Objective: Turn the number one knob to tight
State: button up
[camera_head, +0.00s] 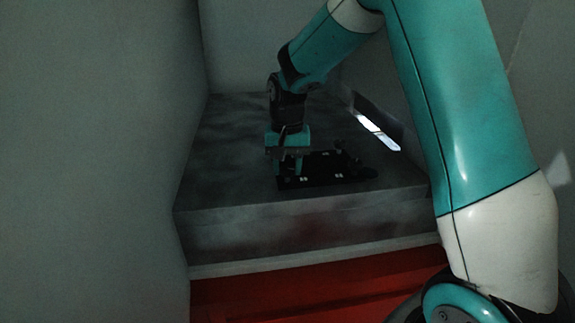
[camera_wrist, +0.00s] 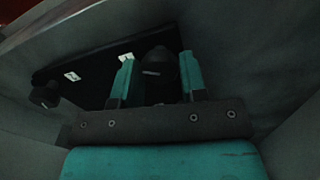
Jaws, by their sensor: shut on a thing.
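A dark panel (camera_head: 322,179) lies on the grey block in the head view, with small white labels and dark knobs on it. It also shows in the wrist view (camera_wrist: 95,58). My gripper (camera_head: 289,163) points down at the panel's left end in the head view. In the wrist view my gripper (camera_wrist: 156,75) has its two teal fingers on either side of a dark knob (camera_wrist: 160,66) and is shut on it. Another dark knob (camera_wrist: 45,95) stands at the left of the panel, apart from the gripper. The knob numbers are too small and dark to read.
The grey block (camera_head: 235,190) has bare room left of the panel. Grey walls (camera_head: 95,150) stand close on the left and behind. A bright slit (camera_head: 378,130) shows at the right. A red surface (camera_head: 300,292) lies in front, below the block.

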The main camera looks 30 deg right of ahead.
aim_at(287, 168)
jog(key=shift+r, duration=0.1)
jog(key=o, duration=0.9)
notch_tip(287, 168, up, 17)
jog(key=b, duration=0.3)
jog(key=shift+r, duration=0.2)
jog(key=s+a+f+n+y+b, duration=0.1)
jog(key=s+a+f+n, duration=0.3)
jog(key=s, duration=0.5)
jog(key=s+a+f+n+y, duration=0.1)
jog(key=s+a+f+n, duration=0.4)
jog(key=s+a, duration=0.3)
jog(key=s+a+f+n+y+b, duration=0.1)
jog(key=s+a+f+n, duration=0.3)
jog(key=s, duration=0.6)
jog(key=shift+s+a+f+y+b, duration=0.1)
jog(key=shift+a+f+y+b, duration=0.2)
jog(key=shift+a+f+y, duration=0.5)
